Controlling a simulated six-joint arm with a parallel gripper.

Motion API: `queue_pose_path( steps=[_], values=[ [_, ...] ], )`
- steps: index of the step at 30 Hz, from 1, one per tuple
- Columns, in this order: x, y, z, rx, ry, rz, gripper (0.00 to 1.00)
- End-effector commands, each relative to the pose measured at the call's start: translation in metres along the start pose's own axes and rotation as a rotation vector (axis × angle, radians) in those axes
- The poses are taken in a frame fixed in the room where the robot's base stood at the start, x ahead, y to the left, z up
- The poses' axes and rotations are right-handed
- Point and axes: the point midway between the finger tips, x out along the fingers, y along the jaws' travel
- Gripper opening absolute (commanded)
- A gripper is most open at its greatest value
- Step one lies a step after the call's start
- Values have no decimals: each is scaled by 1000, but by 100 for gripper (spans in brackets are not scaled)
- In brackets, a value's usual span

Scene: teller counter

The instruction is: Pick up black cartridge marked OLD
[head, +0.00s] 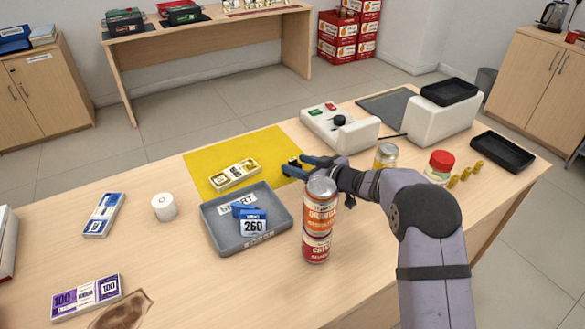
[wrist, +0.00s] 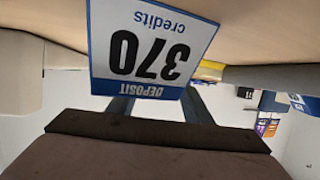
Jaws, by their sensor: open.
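I cannot make out a black cartridge with a readable OLD mark in either view. A small black part (head: 339,121) sits on the white machine (head: 335,132) at the back; I cannot tell what it is. My gripper (head: 294,167) has blue fingers, is open, and is over the right edge of the yellow mat, left of and in front of the machine. In the wrist view a white and blue card (wrist: 150,50) reading DEPOSIT 370 credits, upside down, is close in front of the fingers and hides their tips. I cannot tell if it touches them.
A grey tray (head: 213,237) with blue tags, one marked 260, is left of my arm. An orange and red can stack (head: 318,222) stands close to the arm. A gold can (head: 386,155) and red-lidded jar (head: 439,164) stand beyond it. The yellow mat (head: 262,145) is partly bare.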

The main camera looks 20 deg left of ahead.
Motion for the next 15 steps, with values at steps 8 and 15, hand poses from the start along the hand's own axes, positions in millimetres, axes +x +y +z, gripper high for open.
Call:
queue_pose_path(
  steps=[8, 15],
  values=[
    [2, 0, 0, 0, 0, 1, 45],
    [2, 0, 0, 0, 0, 1, 1]
  ],
)
